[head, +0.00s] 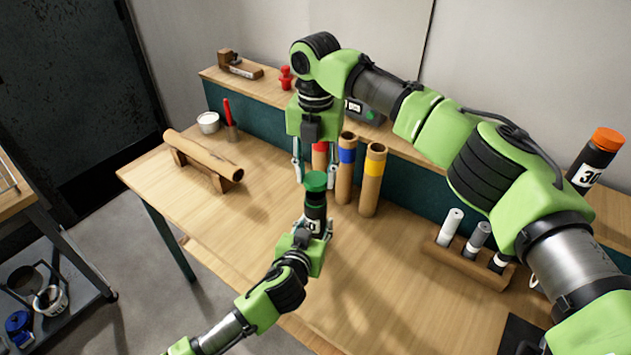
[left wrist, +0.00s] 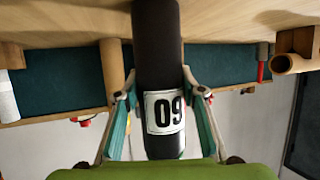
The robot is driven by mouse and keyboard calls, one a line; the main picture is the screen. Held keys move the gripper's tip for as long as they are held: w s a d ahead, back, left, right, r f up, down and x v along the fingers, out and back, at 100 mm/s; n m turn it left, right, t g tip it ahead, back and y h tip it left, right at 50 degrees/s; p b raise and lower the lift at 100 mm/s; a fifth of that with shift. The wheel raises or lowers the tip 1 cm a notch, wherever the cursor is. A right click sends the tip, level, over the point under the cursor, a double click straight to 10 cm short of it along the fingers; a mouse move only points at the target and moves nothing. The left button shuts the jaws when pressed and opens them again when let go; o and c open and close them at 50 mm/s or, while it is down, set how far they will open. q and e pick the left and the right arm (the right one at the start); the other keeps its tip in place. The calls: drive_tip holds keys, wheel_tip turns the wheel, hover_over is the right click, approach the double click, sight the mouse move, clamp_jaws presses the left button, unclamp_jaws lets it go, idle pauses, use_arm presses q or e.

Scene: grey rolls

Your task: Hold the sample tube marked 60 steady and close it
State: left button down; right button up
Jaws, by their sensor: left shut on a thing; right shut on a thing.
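The sample tube marked 60 (head: 316,212) is dark and stands roughly upright above the table. My left gripper (head: 316,230) is shut around it near its white label. In the left wrist view the tube (left wrist: 158,60) fills the middle, its label upside down, and one end is hidden by my gripper (left wrist: 162,105). A green cap (head: 315,181) is in line with the tube's top in the head view. My right gripper (head: 315,173) comes down from above, shut on the cap with a fingertip on each side. Whether the cap is seated or just above the rim, I cannot tell.
Cardboard tubes with blue (head: 347,165) and yellow (head: 372,180) bands stand close behind. A cardboard roll (head: 205,160) rests on a stand at left. A rack (head: 470,265) of small rolls and an orange-capped tube (head: 592,165) are at right. The front table is clear.

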drive_tip(key=shift+f, duration=0.6)
drive_tip(key=shift+f, duration=0.9)
drive_tip(key=shift+f, duration=0.55)
